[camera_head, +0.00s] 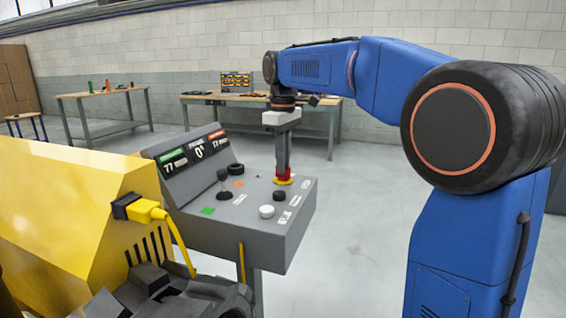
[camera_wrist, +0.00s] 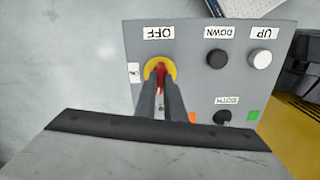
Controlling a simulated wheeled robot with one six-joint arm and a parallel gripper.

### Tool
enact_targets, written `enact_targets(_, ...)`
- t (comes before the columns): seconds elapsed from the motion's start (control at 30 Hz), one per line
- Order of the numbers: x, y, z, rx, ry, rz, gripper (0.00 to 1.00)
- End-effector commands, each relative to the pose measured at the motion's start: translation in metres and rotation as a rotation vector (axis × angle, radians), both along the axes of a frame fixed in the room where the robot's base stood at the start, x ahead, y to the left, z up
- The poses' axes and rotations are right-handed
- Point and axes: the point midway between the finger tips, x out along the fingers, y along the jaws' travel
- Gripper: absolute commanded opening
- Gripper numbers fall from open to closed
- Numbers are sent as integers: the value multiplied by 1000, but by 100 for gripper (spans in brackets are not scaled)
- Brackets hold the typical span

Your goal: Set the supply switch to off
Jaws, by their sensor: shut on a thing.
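The supply switch (camera_wrist: 161,70) is a red handle on a round yellow base, on the grey control panel beside an OFF label (camera_wrist: 158,33). In the head view its yellow base (camera_head: 284,181) and red part show at the panel's far right side. My gripper (camera_head: 284,170) points straight down over it and is shut on the red handle. In the wrist view the fingers (camera_wrist: 161,82) hide much of the handle, so its exact angle is hard to tell.
The grey panel (camera_head: 240,225) also carries a black button (camera_wrist: 217,58), a white button (camera_wrist: 260,58) and a black joystick (camera_head: 222,184). A display (camera_head: 192,148) stands at its back. A yellow machine (camera_head: 75,205) with a plugged cable stands left. Workbenches stand far behind.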

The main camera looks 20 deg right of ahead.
Motion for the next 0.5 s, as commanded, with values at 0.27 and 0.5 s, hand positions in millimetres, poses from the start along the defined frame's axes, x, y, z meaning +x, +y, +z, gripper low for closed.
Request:
enact_targets(0.27,0,0,1,1,-2,128,0)
enact_targets(0.5,0,0,1,0,-3,169,0)
